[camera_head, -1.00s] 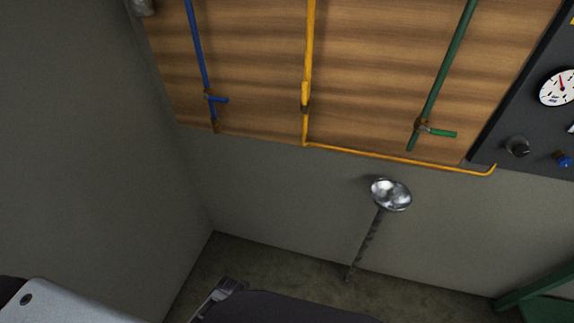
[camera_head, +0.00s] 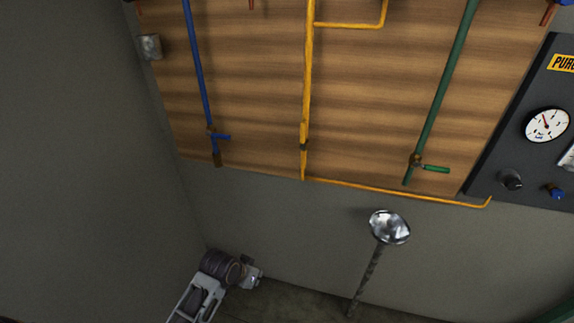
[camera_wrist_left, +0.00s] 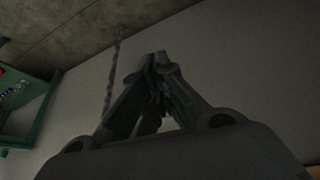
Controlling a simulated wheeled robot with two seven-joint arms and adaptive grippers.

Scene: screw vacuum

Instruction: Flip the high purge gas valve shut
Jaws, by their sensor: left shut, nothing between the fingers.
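Three pipes with small valves run down a wooden board. The blue pipe's handle (camera_head: 221,137) and the green pipe's handle (camera_head: 435,169) stick out sideways to the right. The yellow pipe's valve (camera_head: 304,146) has its handle in line with the pipe. No label near them is readable, so I cannot tell which is the high purge gas valve. My left gripper (camera_head: 252,276) is low in front of the grey wall, below the board and apart from every valve. In the left wrist view its fingertips (camera_wrist_left: 160,64) meet with nothing between them. My right gripper is out of view.
A dark panel (camera_head: 483,187) with a gauge (camera_head: 547,125) and knobs stands at the right. A shiny round bowl on a stand (camera_head: 389,227) is below the board. A green frame (camera_wrist_left: 42,115) shows in the left wrist view. The side wall (camera_head: 70,150) bounds the left.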

